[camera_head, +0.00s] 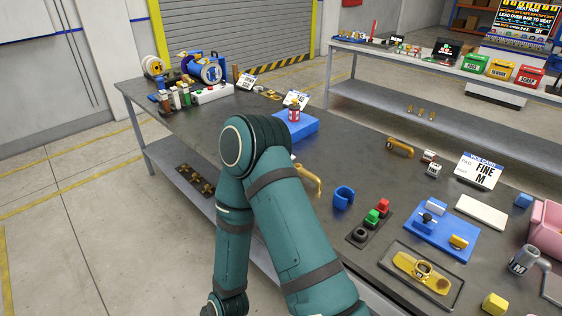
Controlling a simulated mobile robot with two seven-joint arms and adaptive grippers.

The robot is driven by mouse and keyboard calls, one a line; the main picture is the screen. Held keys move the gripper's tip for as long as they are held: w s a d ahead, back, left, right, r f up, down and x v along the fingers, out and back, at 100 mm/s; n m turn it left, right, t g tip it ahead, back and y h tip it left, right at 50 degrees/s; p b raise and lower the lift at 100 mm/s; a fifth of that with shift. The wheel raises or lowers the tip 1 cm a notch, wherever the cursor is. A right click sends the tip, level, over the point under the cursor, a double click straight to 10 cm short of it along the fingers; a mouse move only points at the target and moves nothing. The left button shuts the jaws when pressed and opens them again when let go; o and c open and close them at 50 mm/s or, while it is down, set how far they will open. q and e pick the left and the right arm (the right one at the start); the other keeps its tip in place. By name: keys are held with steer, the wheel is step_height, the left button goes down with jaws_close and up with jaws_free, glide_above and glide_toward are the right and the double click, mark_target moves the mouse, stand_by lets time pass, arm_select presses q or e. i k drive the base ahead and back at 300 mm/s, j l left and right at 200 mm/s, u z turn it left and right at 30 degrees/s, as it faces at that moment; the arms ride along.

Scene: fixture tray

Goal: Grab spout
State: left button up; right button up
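A grey bent, pipe-like piece marked M (521,261), which looks like the spout, stands near the right edge of the table (350,150). Its upper end bends to the right. A dark fixture tray (392,271) lies to its left and holds a yellow plate (408,262) with a ring-shaped part on it. A teal arm of mine rises from the bottom middle, bends at the elbow and runs back down. No gripper fingers show in the view, and nothing touches the grey piece.
A yellow block (495,304) lies in front of the grey piece. A pink bin (549,232) stands behind it to the right. A blue fixture (440,242), a white block (482,211) and a sign (478,171) lie to the left and behind.

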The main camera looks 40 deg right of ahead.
mark_target(318, 183)
steer(key=i, duration=1.5)
steer(key=i+z, duration=0.4)
steer(key=i, duration=0.25)
steer(key=i+j+z, duration=0.1)
steer(key=i+z, duration=0.3)
steer(key=i, duration=0.2)
steer(key=i+u, duration=0.1)
steer(key=u, duration=0.65)
steer(key=i+l+u, duration=0.1)
steer(key=u, duration=5.2)
steer(key=k+l, duration=0.05)
